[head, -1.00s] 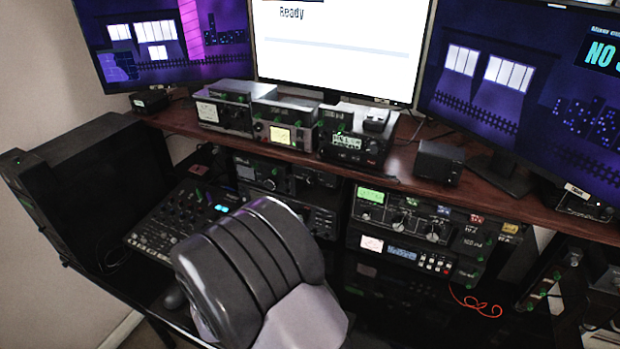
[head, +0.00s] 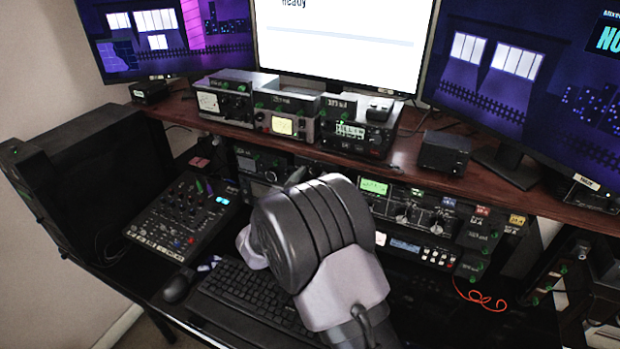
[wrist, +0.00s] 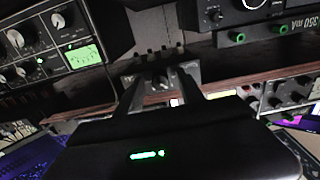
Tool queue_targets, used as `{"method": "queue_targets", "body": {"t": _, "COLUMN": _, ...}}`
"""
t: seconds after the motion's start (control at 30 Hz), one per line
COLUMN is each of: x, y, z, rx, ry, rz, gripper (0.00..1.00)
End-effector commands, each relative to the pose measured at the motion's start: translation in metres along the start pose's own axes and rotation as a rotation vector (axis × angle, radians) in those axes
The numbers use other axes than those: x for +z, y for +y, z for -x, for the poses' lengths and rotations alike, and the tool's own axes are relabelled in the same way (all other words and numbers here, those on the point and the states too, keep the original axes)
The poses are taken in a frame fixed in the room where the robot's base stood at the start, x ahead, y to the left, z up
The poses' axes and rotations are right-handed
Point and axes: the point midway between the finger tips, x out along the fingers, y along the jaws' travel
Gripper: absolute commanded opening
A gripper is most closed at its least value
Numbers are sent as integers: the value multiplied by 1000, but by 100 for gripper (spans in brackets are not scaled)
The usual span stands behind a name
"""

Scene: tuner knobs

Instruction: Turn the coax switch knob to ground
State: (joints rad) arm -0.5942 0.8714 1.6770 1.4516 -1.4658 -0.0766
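In the wrist view, a small grey box (wrist: 164,58) with several short posts along its top and a dark knob (wrist: 155,81) on its front looks like the coax switch. I cannot read its markings or tell where the knob points. My gripper (wrist: 161,84) has its two dark fingers spread apart, one on each side of the knob in the picture. Nothing is clearly held, and I cannot tell how far the tips are from the knob. In the head view my own arm covers the fingers, and I cannot pick out the switch there.
A desk shelf (head: 405,170) carries several radios, with a radio with a green display (head: 374,187) below it. A mixer (head: 180,215), a keyboard (head: 258,295) and a mouse (head: 178,286) lie at the left and front. A red cable (head: 480,297) hangs at right. Equipment crowds the wrist view.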

Motion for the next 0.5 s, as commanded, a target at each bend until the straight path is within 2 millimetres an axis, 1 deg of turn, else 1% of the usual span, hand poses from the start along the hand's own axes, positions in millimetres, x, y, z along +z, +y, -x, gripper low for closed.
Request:
{"method": "queue_targets", "body": {"t": 0.03, "x": 0, "y": 0, "z": 0, "rx": 0, "ry": 0, "rz": 0, "gripper": 36}}
{"method": "queue_targets", "body": {"t": 0.17, "x": 0, "y": 0, "z": 0, "rx": 0, "ry": 0, "rz": 0, "gripper": 10}}
{"method": "queue_targets", "body": {"t": 0.2, "x": 0, "y": 0, "z": 0, "rx": 0, "ry": 0, "rz": 0, "gripper": 2}}
{"method": "queue_targets", "body": {"t": 0.23, "x": 0, "y": 0, "z": 0, "rx": 0, "ry": 0, "rz": 0, "gripper": 0}}
{"method": "queue_targets", "body": {"t": 0.5, "x": 0, "y": 0, "z": 0, "rx": 0, "ry": 0, "rz": 17, "gripper": 0}}
